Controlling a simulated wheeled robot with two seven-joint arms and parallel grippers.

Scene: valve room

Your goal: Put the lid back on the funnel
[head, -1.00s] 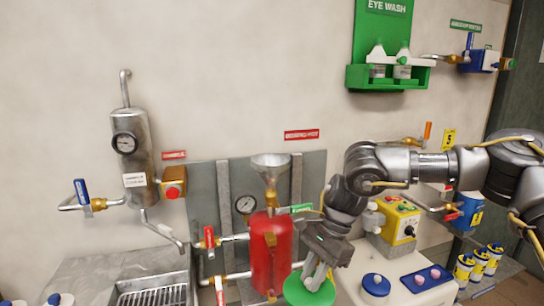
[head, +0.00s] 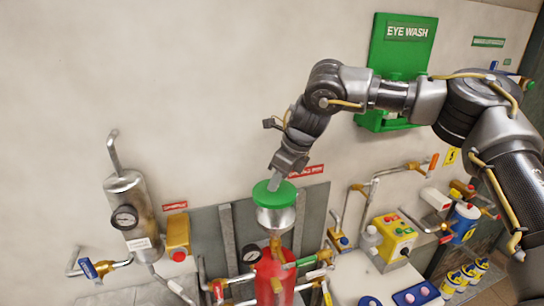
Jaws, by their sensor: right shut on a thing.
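The funnel (head: 275,219) is a grey metal cone above the red tank (head: 272,280), in the lower middle of the head view. The green round lid (head: 273,194) is at the funnel's mouth and covers it from this angle. I cannot tell whether the lid rests on the rim or is held just above it. My right gripper (head: 275,182) points down and is shut on the lid's top. The lid hides the funnel's opening. My left gripper is not in view.
A green eye wash station (head: 393,75) is on the wall behind my right arm. A yellow control box (head: 391,237) and pipes with valves stand right of the tank. A grey cylinder with a gauge (head: 127,215) is at the left.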

